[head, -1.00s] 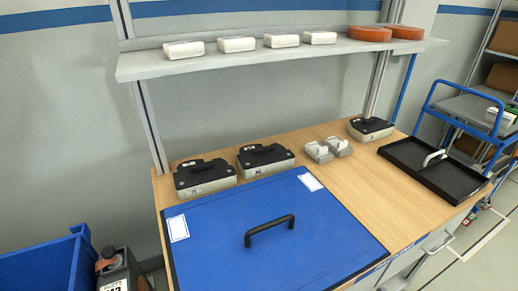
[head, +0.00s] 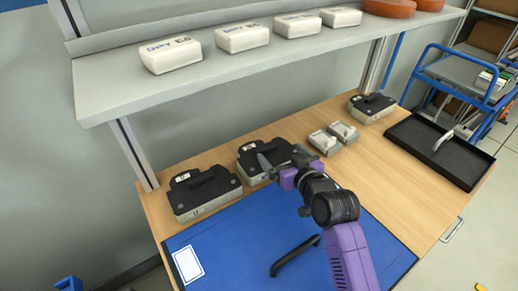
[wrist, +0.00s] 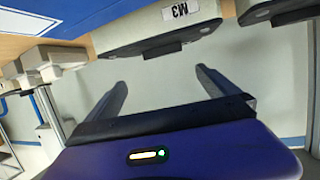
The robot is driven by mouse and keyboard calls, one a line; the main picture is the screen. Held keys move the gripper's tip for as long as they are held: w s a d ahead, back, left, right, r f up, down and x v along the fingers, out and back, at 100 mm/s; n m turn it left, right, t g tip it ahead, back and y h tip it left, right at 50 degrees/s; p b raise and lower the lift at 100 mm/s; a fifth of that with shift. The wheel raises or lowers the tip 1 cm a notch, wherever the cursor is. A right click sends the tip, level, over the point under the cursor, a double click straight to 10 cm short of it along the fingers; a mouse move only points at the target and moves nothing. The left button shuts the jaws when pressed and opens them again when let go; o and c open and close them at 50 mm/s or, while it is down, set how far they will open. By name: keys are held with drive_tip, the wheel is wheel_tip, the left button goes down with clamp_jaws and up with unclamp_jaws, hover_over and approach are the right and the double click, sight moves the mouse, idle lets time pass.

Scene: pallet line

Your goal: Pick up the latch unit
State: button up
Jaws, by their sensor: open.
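No part is plainly marked as the latch unit. Two small grey blocks with pale raised tops, (head: 325,142) and (head: 343,131), sit side by side on the wooden bench; they may be latch units. My gripper (head: 266,163) is open and empty, left of these blocks. In the head view it overlaps the front of the middle black-topped unit (head: 262,150). In the wrist view my gripper (wrist: 160,78) has its fingers wide apart with nothing between them. A black-topped unit labelled M3 (wrist: 150,25) is just beyond them. The grey blocks show at the upper left (wrist: 45,62).
More black-topped units stand at left (head: 205,190) and back right (head: 372,107). A blue panel (head: 225,245) with a black handle (head: 295,256) covers the bench front. A black tray (head: 467,168) holds a pale handle-shaped part (head: 443,138). A shelf (head: 110,97) overhangs the back.

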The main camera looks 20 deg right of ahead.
sight(267, 147)
drive_tip(key=shift+s+a+f+g, duration=0.1)
drive_tip(key=shift+a+f+g, duration=0.1)
drive_tip(key=shift+f+g, duration=0.35)
drive_tip(key=shift+a+p+x, duration=0.1)
drive_tip(key=shift+p+x, duration=0.25)
drive_tip(key=shift+x, duration=1.55)
drive_tip(key=shift+a+p+x, duration=0.15)
drive_tip(key=shift+p+x, duration=0.15)
drive_tip(key=shift+x, duration=1.6)
drive_tip(key=c, duration=1.5)
drive_tip(key=shift+r, duration=0.1)
drive_tip(key=c, duration=0.3)
